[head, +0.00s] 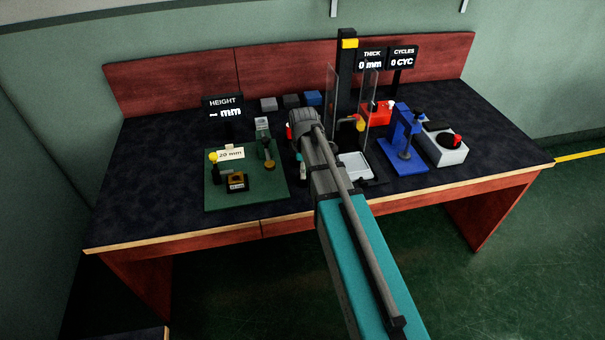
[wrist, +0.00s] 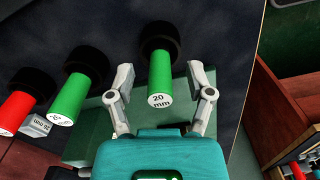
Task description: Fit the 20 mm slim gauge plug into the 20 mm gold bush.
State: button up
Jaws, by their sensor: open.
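In the wrist view a green gauge plug (wrist: 160,80) with a black end and a white "20 mm" face lies between the fingers of my gripper (wrist: 161,76). My gripper is open, with a gap visible on both sides of the plug. A second green plug (wrist: 70,97) with a black end is to the left; its label is hard to read. In the head view a dark block with a gold bush (head: 236,179) sits on the green mat (head: 272,193), near a "20 mm" sign (head: 231,153). My arm hides most of the gripper and plugs there.
A red-handled plug (wrist: 18,112) is at the far left in the wrist view. In the head view, a thin post (head: 267,152) stands on the mat. A blue stand (head: 404,150), clear panels (head: 332,95) and a white box with a red button (head: 446,147) stand right of my arm.

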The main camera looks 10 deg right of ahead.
grip_shut()
jog(key=shift+r, duration=0.1)
dwell(0.5)
notch_tip(320, 180, up, 3)
jog(key=p, duration=0.2)
jog(key=shift+f+p, duration=0.2)
jog(key=shift+p, duration=0.2)
jog(key=s+r+p, duration=1)
jog(key=s, duration=0.4)
jog(key=shift+r, duration=0.1)
